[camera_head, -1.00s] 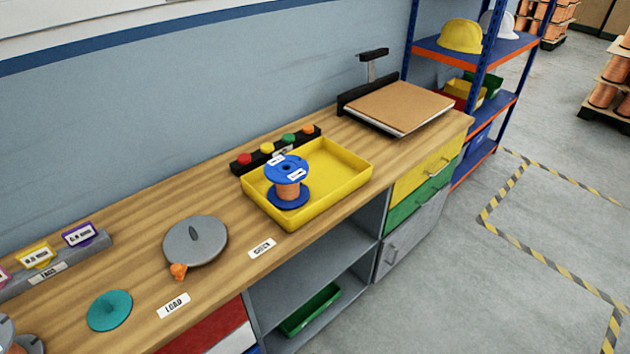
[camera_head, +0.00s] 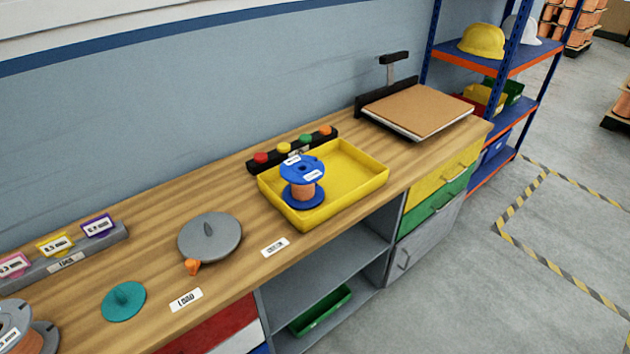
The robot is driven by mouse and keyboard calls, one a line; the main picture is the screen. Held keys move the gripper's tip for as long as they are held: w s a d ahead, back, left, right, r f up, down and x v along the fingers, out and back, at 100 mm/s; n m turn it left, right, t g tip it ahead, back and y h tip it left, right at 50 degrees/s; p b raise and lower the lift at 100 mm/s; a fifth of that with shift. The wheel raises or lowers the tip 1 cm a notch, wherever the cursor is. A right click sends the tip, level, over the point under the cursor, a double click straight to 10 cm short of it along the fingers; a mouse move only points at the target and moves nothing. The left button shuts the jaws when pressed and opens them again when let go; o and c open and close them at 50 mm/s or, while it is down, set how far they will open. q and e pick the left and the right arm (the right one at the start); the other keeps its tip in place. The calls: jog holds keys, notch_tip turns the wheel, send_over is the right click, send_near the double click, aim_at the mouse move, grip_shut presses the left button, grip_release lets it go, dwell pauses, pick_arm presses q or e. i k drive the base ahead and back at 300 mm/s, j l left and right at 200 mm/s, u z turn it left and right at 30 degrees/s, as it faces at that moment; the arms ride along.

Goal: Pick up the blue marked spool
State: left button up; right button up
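The blue marked spool (camera_head: 303,171) stands upright in the left part of the yellow tray (camera_head: 371,186) on the wooden workbench. It has blue flanges with white labels and copper-coloured wire around its core. Neither of my grippers shows in the head view, and nothing is touching the spool.
A grey disc (camera_head: 210,238) with an orange knob and a teal disc (camera_head: 124,301) lie left of the tray. A grey spool (camera_head: 22,330) is at the lower left. A strip of coloured buttons (camera_head: 294,148) runs behind the tray. A brown board (camera_head: 417,108) lies to the right.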

aim_at(302, 172)
jog(key=i+l+u, duration=0.1)
jog(key=u, duration=0.25)
jog(key=l+u, duration=0.35)
jog(key=i+l+u, duration=0.1)
jog(key=u, duration=0.25)
jog(key=l+u, duration=0.3)
jog(key=l, duration=0.9)
